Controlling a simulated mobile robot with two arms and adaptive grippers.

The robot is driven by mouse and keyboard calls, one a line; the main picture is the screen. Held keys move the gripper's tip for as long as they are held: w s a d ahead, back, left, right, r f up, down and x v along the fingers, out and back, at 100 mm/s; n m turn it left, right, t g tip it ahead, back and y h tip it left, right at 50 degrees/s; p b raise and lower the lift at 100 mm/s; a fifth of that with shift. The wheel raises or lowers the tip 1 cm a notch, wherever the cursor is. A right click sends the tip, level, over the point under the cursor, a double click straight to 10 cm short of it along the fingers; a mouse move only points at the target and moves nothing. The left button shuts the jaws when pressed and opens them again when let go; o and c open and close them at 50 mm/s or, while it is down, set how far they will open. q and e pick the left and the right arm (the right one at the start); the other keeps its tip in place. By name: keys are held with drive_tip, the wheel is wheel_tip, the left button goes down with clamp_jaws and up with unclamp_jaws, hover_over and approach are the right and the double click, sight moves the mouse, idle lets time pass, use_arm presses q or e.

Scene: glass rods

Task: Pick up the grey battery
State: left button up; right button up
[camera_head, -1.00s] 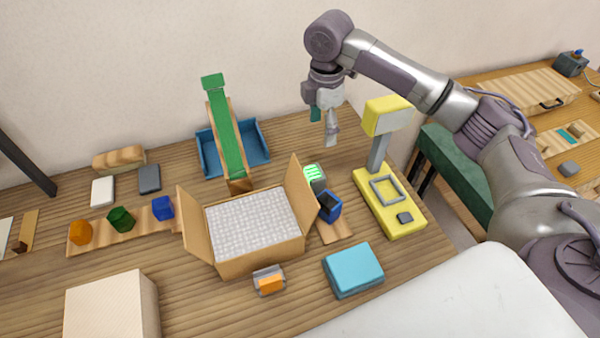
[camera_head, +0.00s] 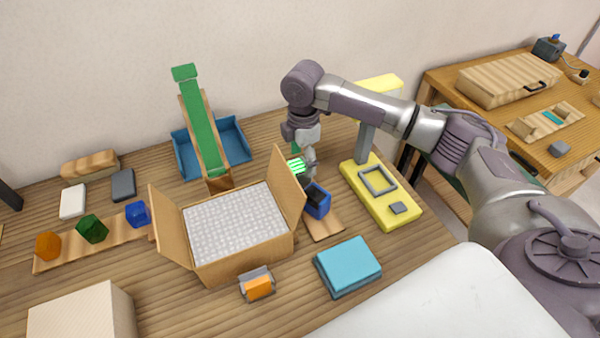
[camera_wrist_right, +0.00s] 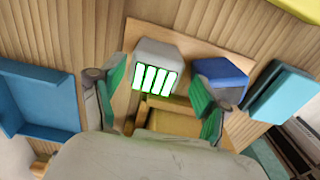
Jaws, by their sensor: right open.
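The grey battery (camera_wrist_right: 156,55) is a grey block with a lit face of green-edged white bars. It stands on a small wooden board beside a blue block (camera_wrist_right: 222,72). In the head view its lit face (camera_head: 296,166) shows just right of the cardboard box, the rest largely hidden by the box flap and gripper. My right gripper (camera_head: 303,155) points down right at it. In the wrist view the right gripper (camera_wrist_right: 162,95) is open, its green-padded fingers apart with the battery between and slightly beyond them. Contact cannot be told. My left gripper is not in view.
The open cardboard box (camera_head: 237,264) has a raised flap close to the gripper. A yellow stand (camera_head: 382,205) is to the right, a cyan block (camera_head: 348,262) in front. A blue tray (camera_head: 236,142) with a green ramp stands behind left.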

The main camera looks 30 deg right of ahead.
drive_tip(key=shift+f, duration=0.85)
drive_tip(key=f, duration=0.1)
drive_tip(key=f+p, duration=0.1)
drive_tip(key=f, duration=0.2)
drive_tip(key=shift+w+a, duration=0.15)
drive_tip(key=shift+a, duration=0.15)
drive_tip(key=shift+f, duration=0.65)
drive_tip(key=shift+r, duration=0.1)
drive_tip(key=c, duration=1.2)
